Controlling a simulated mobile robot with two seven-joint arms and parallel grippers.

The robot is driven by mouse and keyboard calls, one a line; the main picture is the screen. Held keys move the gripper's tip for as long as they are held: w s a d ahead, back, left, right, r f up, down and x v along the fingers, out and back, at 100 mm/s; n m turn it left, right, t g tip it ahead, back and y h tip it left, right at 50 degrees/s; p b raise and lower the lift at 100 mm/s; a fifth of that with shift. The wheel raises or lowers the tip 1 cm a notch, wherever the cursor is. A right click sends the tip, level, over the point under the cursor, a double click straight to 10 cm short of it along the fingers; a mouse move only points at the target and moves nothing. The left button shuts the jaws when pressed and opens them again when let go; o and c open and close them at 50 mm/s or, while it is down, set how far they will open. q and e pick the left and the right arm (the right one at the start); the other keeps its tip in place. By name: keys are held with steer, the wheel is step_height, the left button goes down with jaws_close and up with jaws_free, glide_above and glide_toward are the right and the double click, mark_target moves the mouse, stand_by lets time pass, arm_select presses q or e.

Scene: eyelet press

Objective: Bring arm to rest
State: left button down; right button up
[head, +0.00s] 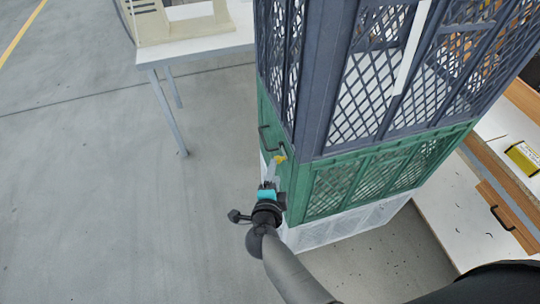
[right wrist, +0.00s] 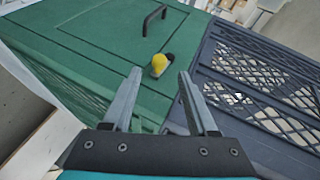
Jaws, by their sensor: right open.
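My right gripper (head: 274,170) is open beside the green crate section (head: 350,182) of a tall stack. In the right wrist view its two grey fingers (right wrist: 160,80) are spread with nothing between them. A yellow knob (right wrist: 159,64) on a dark base sits on the green panel (right wrist: 90,35), just beyond the fingertips. The knob also shows in the head view (head: 280,159), close to the fingertips. I cannot tell the exact gap. A black handle (right wrist: 154,19) is farther along the panel. My left gripper is not in view.
A dark blue lattice crate (head: 330,75) sits above the green section, a white base (head: 345,227) below. A table (head: 196,48) with a beige machine (head: 175,20) stands behind. A white bench (head: 475,215) holding a yellow box (head: 523,158) is right. Floor at left is clear.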

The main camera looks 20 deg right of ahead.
steer(key=s+a+f+n+g+y+b, duration=0.1)
steer(key=s+f+n+y+b, duration=0.1)
steer(key=s+f+n, duration=0.5)
steer(key=s+f+n+g+y+b, duration=0.2)
steer(key=s+f+n+y+b, duration=0.15)
steer(key=f, duration=0.65)
steer(key=s+a+f+n+g+y+b, duration=0.1)
steer(key=s+f+n+y+b, duration=0.1)
steer(key=s+f+n, duration=0.55)
steer(key=s+d+f+n+g+h+b, duration=0.1)
steer(key=s+d+f+n+g, duration=0.1)
steer(key=s+d+f+g, duration=0.2)
steer(key=s+d+f+n+g+h+b, duration=0.1)
steer(key=s+d+f+g, duration=0.3)
steer(key=s+f, duration=0.6)
steer(key=s+n+b, duration=0.1)
steer(key=s, duration=0.6)
steer(key=shift+s+d+f, duration=0.2)
steer(key=shift+s+d, duration=0.1)
steer(key=shift+d, duration=0.05)
